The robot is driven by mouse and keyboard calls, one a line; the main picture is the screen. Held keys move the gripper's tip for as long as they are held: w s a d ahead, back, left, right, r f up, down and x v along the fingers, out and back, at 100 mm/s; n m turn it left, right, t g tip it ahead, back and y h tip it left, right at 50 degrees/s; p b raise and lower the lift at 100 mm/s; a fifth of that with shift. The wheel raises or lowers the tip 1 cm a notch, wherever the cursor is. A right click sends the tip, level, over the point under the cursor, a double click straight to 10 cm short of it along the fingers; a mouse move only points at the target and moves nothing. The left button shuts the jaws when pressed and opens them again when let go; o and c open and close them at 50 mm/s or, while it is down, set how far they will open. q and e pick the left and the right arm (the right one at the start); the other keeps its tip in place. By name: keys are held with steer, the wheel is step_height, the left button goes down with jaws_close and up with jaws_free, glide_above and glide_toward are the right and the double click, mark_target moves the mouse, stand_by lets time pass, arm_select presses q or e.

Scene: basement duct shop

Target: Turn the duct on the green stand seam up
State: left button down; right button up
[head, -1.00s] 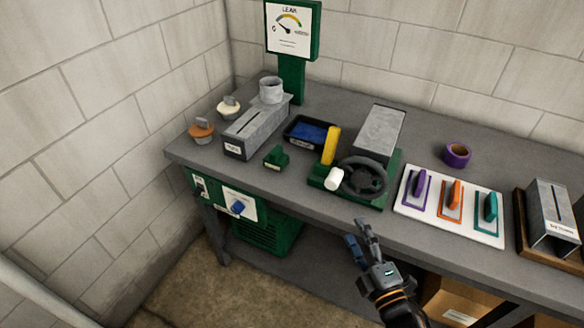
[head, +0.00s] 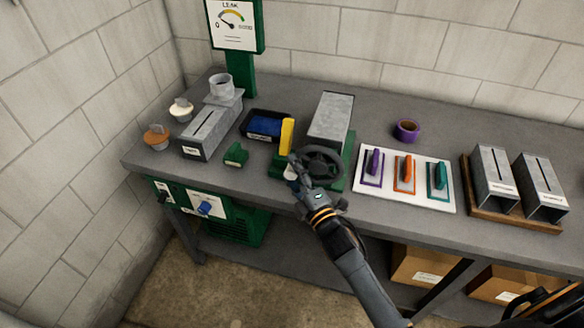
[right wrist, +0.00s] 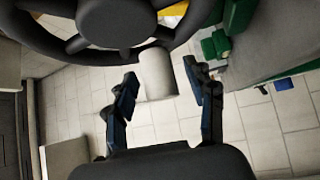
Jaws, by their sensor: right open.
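The grey duct (head: 331,117) lies on the green stand (head: 350,160) in the head view. Its upper face looks plain, with no dark seam line visible on it. A black handwheel (head: 326,155) is at the stand's front. The wheel's white knob (right wrist: 157,72) shows in the right wrist view. My right gripper (head: 295,168) is at the wheel's lower left and hides most of the knob in the head view. In the right wrist view my right gripper (right wrist: 160,82) is open, with the knob between its fingers; contact cannot be told. My left gripper is out of view.
A yellow lever (head: 287,136) stands left of the wheel. A small green block (head: 236,154), a black tray (head: 252,133) and a seamed duct (head: 207,134) are further left. A white board (head: 445,201) with three coloured tools and a wooden rack (head: 487,217) of ducts are right.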

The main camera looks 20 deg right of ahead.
steer(key=shift+w, duration=0.2)
steer(key=shift+c, duration=0.2)
jaws_close()
steer(key=shift+d, duration=0.1)
